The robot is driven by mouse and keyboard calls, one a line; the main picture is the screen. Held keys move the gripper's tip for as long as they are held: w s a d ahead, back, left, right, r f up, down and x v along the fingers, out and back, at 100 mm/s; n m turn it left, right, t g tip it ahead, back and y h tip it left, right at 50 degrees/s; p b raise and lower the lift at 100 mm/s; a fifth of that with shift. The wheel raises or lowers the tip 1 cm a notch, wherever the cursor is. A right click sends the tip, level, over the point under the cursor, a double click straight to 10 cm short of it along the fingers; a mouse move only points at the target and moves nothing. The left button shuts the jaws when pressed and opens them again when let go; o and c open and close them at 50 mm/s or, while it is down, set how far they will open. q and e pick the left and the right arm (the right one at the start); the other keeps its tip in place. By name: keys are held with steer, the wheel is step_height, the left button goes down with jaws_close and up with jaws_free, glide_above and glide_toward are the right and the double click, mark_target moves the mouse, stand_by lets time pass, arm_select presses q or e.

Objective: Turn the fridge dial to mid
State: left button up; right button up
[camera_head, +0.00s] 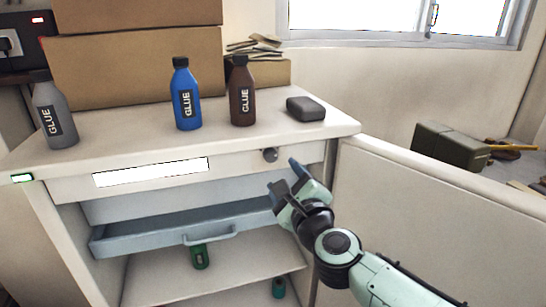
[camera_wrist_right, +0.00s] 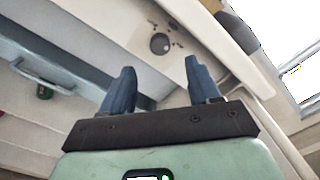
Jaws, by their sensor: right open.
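The fridge (camera_head: 70,188) is a white cabinet standing open, with its door (camera_head: 430,225) swung out to the right. The fridge dial (camera_head: 270,155) is a small dark grey knob on the upper front panel, right of a white label strip. In the right wrist view the dial (camera_wrist_right: 160,43) sits ahead of the fingers, with small marks around it. My right gripper (camera_head: 282,178) is open and empty, just below and right of the dial, apart from it. Its blue fingers also show in the right wrist view (camera_wrist_right: 158,80). My left gripper is not in view.
Grey (camera_head: 56,115), blue (camera_head: 186,95) and brown (camera_head: 242,92) glue bottles and a dark box (camera_head: 306,108) stand on top. A blue-grey drawer (camera_head: 180,228) is pulled out below the dial. Green items (camera_head: 200,256) stand inside. Cardboard boxes (camera_head: 135,65) are behind.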

mark_target(272, 157)
steer(key=p+x, duration=0.2)
steer(key=x, duration=0.5)
steer(key=shift+w+p, duration=0.3)
steer(key=shift+w+a, duration=0.2)
steer(key=shift+w, duration=0.35)
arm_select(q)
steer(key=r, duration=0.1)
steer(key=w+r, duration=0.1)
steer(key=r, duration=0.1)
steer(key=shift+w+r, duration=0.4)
arm_select(e)
steer(key=shift+f, duration=0.1)
steer(key=c, duration=1)
